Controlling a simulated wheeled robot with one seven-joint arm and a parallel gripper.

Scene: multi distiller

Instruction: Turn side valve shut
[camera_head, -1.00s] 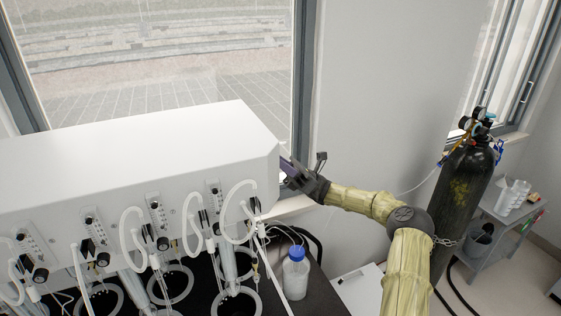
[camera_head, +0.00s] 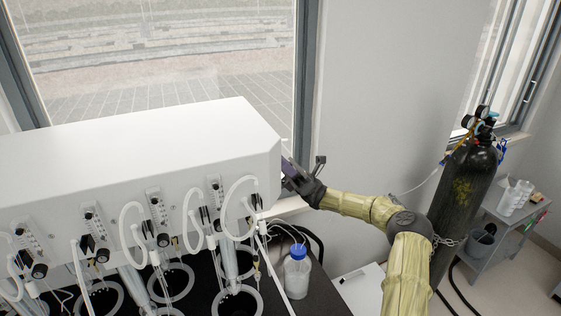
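The white distiller (camera_head: 140,145) fills the left of the view, with several black knobs and white tube loops along its front. My gripper (camera_head: 287,170) is at the distiller's right end, reached by my yellow arm from the lower right. Its fingertips are close against that end face, partly hidden by the housing's edge. The side valve cannot be made out; it is hidden behind the housing edge or the gripper. I cannot tell whether the fingers are open, shut or touching anything.
A blue-capped bottle (camera_head: 297,272) stands on the dark bench below my gripper. A black gas cylinder (camera_head: 462,190) with gauges stands right of my arm, with a grey cart (camera_head: 510,235) beyond it. A window frame (camera_head: 303,80) and wall are behind.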

